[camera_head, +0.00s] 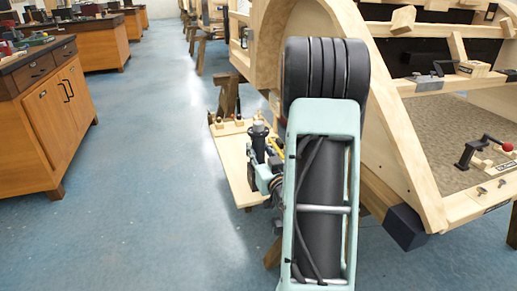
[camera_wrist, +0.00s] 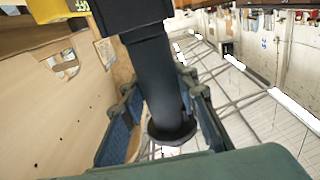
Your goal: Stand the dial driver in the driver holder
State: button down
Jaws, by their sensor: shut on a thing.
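A black tool, which looks like the dial driver (camera_wrist: 155,75), runs between the two blue-padded fingers of my gripper (camera_wrist: 158,92) in the wrist view. It has a thick dark block at the upper end and a flared round end near the palm. In the head view my gripper (camera_head: 265,168) is beside a light wooden side board (camera_head: 236,174), and the black upright tool (camera_head: 259,136) shows above it. My own arm hides part of this area. I cannot pick out the driver holder for certain in either view.
The side board carries small knobs (camera_head: 219,122) and something yellow (camera_head: 277,146). A large curved wooden bodyframe (camera_head: 408,150) stands close on the right, with a crank (camera_head: 482,149) on its ledge. Wooden cabinets (camera_head: 60,115) stand at left. The blue floor (camera_head: 150,190) between is clear.

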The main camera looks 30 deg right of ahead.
jog(key=shift+f, duration=0.3)
dwell(0.4)
jog(key=c, duration=1.4)
grip_release()
jog(key=shift+c, duration=0.2)
jog(key=shift+f, duration=0.2)
notch_tip(320, 180, up, 20)
jog(key=shift+f, duration=0.1)
jog(key=shift+a, duration=0.1)
